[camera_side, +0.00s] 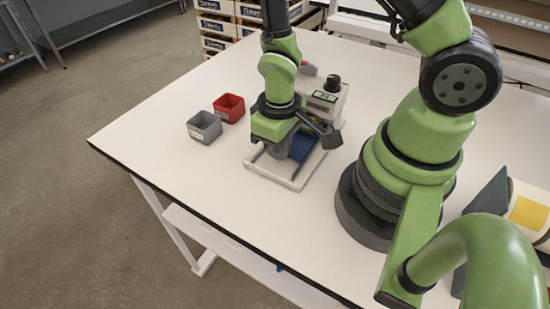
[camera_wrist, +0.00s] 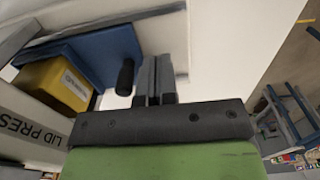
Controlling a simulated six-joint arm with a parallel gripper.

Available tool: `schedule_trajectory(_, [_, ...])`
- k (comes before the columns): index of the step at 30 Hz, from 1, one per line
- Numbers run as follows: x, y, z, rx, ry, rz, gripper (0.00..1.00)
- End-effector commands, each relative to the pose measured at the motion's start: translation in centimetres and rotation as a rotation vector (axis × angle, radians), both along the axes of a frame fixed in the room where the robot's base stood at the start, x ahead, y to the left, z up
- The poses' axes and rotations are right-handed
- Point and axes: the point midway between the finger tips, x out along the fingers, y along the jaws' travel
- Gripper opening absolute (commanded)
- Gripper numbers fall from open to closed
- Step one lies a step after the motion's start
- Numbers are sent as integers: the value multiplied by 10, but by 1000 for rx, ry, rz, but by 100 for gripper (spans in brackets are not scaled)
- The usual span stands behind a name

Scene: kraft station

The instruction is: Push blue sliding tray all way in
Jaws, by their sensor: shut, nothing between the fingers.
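The blue sliding tray (camera_side: 302,147) shows partly in the side view, behind my gripper, between the pale rails of the white press. In the wrist view the blue tray (camera_wrist: 107,48) lies at the upper left with a black knob (camera_wrist: 125,78) at its near edge. A yellow labelled block (camera_wrist: 55,84) sits on the tray. My gripper (camera_wrist: 154,62) is shut and empty, its fingers just right of the knob; whether they touch it I cannot tell. In the side view my gripper (camera_side: 282,152) hangs low over the rail frame, its fingertips hard to make out.
The white press body (camera_side: 325,100), marked LID PRESS in the wrist view, stands behind the tray with a black knob on top. A red bin (camera_side: 229,107) and a grey bin (camera_side: 204,127) stand to the left. The table front is clear.

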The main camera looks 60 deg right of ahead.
Motion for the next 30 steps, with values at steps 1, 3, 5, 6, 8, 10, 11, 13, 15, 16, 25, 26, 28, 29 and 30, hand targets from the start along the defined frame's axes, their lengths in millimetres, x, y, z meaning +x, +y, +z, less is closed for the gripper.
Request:
schedule_trajectory(1, [1, 0, 5, 1, -5, 0, 0])
schedule_trajectory(3, [1, 0, 11, 1, -5, 1, 0])
schedule_trajectory(5, [1, 0, 16, 0, -4, 2, 0])
schedule_trajectory(6, [0, 0, 19, 0, -5, 2, 0])
schedule_trajectory(8, [1, 0, 24, 0, -5, 1, 0])
schedule_trajectory(10, [1, 0, 30, 0, -5, 0, 0])
schedule_trajectory(11, [1, 0, 33, 0, -5, 0, 0])
schedule_trajectory(13, [1, 0, 39, 0, -5, 1, 0])
schedule_trajectory(15, [1, 0, 45, 1, -5, 0, 0])
schedule_trajectory(16, [1, 0, 47, 1, -5, 1, 0])
schedule_trajectory(25, [0, 0, 65, 0, -2, 1, 0])
schedule_trajectory(26, [0, 0, 66, 0, -1, 1, 0])
schedule_trajectory(28, [0, 0, 66, 0, 0, 1, 0])
schedule_trajectory(29, [0, 0, 66, 0, 0, 1, 0])
schedule_trajectory(30, [0, 0, 66, 0, 0, 1, 0])
